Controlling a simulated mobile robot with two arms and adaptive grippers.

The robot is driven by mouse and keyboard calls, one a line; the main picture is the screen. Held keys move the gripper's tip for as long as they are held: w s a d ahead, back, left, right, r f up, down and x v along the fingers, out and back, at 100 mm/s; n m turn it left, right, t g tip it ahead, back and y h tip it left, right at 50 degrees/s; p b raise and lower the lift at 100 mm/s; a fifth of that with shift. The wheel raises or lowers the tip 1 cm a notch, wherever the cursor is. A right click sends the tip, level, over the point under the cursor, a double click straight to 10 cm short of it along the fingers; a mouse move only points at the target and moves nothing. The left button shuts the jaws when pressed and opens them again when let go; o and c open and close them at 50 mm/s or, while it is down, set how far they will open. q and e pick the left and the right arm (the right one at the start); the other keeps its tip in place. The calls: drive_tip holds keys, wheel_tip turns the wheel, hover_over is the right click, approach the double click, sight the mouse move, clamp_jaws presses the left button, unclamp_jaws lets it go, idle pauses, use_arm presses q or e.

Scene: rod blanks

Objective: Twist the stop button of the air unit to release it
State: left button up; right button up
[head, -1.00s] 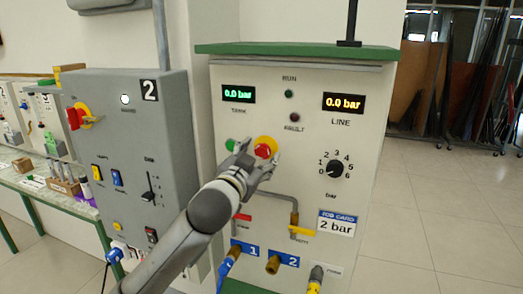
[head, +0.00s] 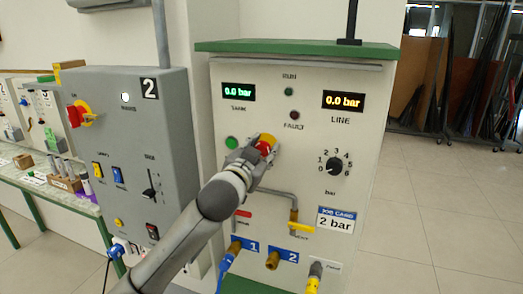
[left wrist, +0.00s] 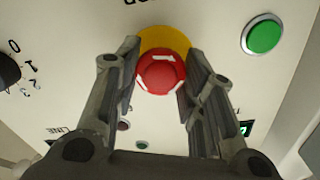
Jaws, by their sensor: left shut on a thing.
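The air unit (head: 300,70) is a pale cabinet with a green top. Its stop button (head: 266,146) is a red mushroom head on a yellow round plate, left of centre on the front panel. My left gripper (head: 259,150) is at the button and shut on it, partly covering it in the head view. In the left wrist view the red stop button (left wrist: 162,76) sits between the two fingers of my left gripper (left wrist: 164,66), one on each side. My right gripper is not in view.
A green button (head: 232,143) is close left of the stop button. The dial (head: 335,165) is to the right, and the yellow-handled valve (head: 301,227) is below. A grey cabinet (head: 135,90) stands left. TANK and LINE displays read 0.0 bar.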

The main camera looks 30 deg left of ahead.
use_arm(q)
drive_tip(key=shift+m+p, duration=0.4)
drive_tip(key=shift+m, duration=0.2)
drive_tip(key=o, duration=1)
drive_tip(key=shift+o, duration=0.2)
drive_tip(key=shift+s, duration=0.1)
drive_tip(key=v, duration=0.7)
drive_tip(key=shift+s, duration=0.15)
